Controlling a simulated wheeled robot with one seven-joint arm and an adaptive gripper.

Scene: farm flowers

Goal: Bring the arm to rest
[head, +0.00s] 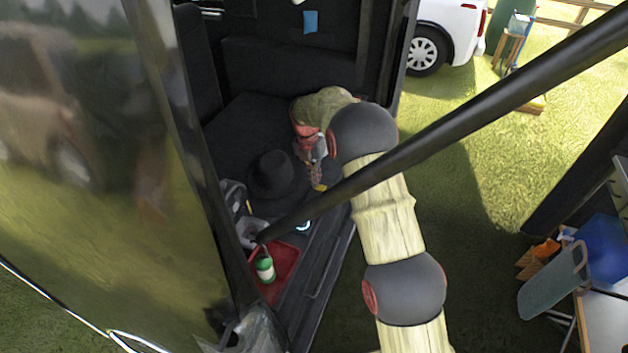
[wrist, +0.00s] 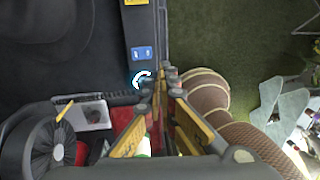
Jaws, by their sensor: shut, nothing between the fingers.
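My arm reaches into the open back of a dark vehicle, above its cargo floor (head: 235,125). My gripper (head: 318,186) hangs over the cargo area near the rear sill, partly hidden by my own arm and the dark bar. In the wrist view my gripper (wrist: 160,82) has its fingertips together with nothing between them. It is above the sill edge, next to a small glowing white-blue ring (wrist: 141,78). The ring also shows in the head view (head: 303,226).
A black hat (head: 272,172) lies on the cargo floor. A red tray (head: 287,262) with a green and white bottle (head: 265,270) is at the sill. A dark bar (head: 480,88) crosses the view. A table (head: 606,325) stands at right; grass lies between.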

